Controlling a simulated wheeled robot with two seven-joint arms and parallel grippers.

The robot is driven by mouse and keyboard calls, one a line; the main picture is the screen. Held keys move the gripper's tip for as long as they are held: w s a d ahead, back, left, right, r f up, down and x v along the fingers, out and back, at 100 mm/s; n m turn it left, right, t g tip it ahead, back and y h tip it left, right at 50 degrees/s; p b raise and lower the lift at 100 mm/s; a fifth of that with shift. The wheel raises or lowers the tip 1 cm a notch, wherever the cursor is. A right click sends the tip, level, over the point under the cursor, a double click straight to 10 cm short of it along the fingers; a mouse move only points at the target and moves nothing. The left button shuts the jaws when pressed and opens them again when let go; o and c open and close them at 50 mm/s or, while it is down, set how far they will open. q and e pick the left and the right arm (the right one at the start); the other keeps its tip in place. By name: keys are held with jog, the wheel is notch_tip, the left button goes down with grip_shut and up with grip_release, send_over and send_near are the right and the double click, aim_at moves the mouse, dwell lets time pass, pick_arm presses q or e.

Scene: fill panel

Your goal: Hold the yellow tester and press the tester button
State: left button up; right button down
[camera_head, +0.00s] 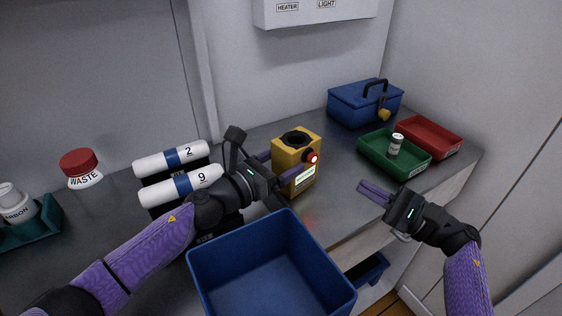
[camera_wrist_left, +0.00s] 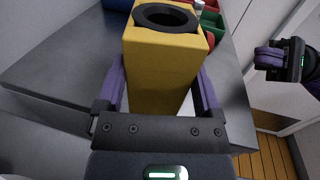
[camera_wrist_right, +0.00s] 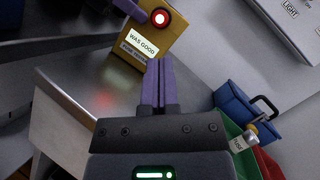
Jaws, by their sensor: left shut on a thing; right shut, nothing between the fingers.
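The yellow tester (camera_head: 292,152) stands upright on the grey counter, with a dark round opening on top. Its red button (camera_head: 312,157) has a bright centre and faces right. In the right wrist view the tester (camera_wrist_right: 181,40) shows a lit label reading "WAS GOOD" (camera_wrist_right: 143,43) below the button (camera_wrist_right: 160,17). My left gripper (camera_head: 279,172) is shut on the tester, and in the left wrist view its fingers straddle the yellow body (camera_wrist_left: 162,75). My right gripper (camera_head: 374,191) is shut and empty, to the right of the tester and apart from the button.
A blue bin (camera_head: 232,261) stands in front. White cylinders (camera_head: 183,187) and a waste jar (camera_head: 82,168) are left.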

aim_at(313, 158)
jog(key=m+t, duration=0.1)
jog(key=w+r+m+t+h, duration=0.1)
jog(key=m, duration=0.1)
jog(key=m+t+h, duration=0.1)
jog(key=m+t, duration=0.1)
jog(key=shift+w+d+r, duration=0.15)
jog(key=shift+w+r, duration=0.2)
jog(key=shift+r, duration=0.05)
jog(key=s+a+m+t+h, duration=0.1)
jog(key=s+m+t+h, duration=0.2)
jog(key=m+h, duration=0.6)
jog(key=s+a+m+t+h, duration=0.15)
jog(key=m+h, duration=0.25)
jog(key=m, duration=0.9)
jog(key=shift+t, duration=0.45)
jog(key=w+a, duration=0.5)
jog(key=shift+w+a+r, duration=0.15)
jog(key=shift+w+a, duration=0.05)
jog(key=shift+a, duration=0.05)
